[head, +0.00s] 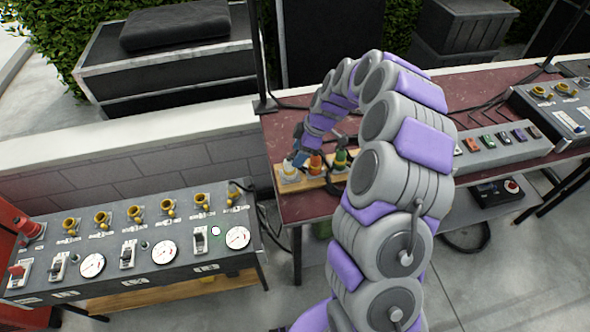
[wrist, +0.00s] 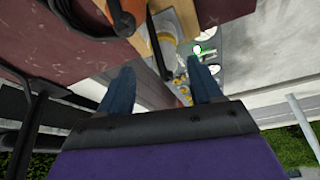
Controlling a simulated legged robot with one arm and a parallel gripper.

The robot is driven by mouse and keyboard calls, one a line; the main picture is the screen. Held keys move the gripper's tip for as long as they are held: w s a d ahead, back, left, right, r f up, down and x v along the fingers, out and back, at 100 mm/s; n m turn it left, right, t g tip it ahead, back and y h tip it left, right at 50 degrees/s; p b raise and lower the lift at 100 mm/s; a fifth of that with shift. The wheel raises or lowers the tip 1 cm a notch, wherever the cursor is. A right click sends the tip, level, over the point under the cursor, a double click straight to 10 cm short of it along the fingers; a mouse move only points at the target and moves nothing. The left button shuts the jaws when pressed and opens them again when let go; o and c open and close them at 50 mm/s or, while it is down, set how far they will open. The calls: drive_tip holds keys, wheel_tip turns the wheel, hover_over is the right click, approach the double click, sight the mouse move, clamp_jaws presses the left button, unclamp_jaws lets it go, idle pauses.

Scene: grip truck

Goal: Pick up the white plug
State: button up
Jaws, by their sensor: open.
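The white plug (head: 289,171) stands at the left end of a wooden board on the red table in the head view. An orange plug (head: 315,165) and a green plug (head: 340,159) stand to its right. My gripper (head: 298,152) is close above the white plug and partly covers it. In the wrist view my gripper (wrist: 160,78) has two blue fingers spread apart with nothing held between them. A pale, yellowish shape (wrist: 169,45) beyond the fingers looks like the white plug. The orange plug (wrist: 125,15) is at the top edge.
The wooden board (wrist: 147,30) lies on the red table (head: 290,207). A grey panel (head: 130,240) with yellow sockets, switches and gauges stands at lower left. A grey box (head: 503,148) with coloured switches is on the table at right. A dark cable hangs near the board.

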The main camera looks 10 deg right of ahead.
sight(288, 163)
drive_tip(key=a+f, duration=0.1)
drive_tip(key=a, duration=0.1)
drive_tip(key=a+f, duration=0.1)
drive_tip(key=a, duration=0.1)
drive_tip(key=shift+f+b, duration=0.15)
drive_tip(key=shift+b, duration=0.2)
wheel_tip(288, 163, down, 2)
drive_tip(key=shift+w+d+f, duration=0.1)
drive_tip(key=shift+w, duration=0.05)
drive_tip(key=shift+w+d+f+b, duration=0.1)
drive_tip(key=shift+d+b, duration=0.05)
drive_tip(key=shift+d, duration=0.3)
drive_tip(key=shift+d+f+b, duration=0.1)
drive_tip(key=shift+d+b, duration=0.05)
drive_tip(key=shift+d, duration=0.5)
drive_tip(key=a, duration=0.3)
drive_tip(key=c, duration=0.5)
drive_tip(key=shift+a, duration=0.1)
drive_tip(key=shift+c, duration=1)
drive_tip(key=shift+d, duration=0.85)
drive_tip(key=c, duration=0.4)
drive_tip(key=shift+a, duration=0.15)
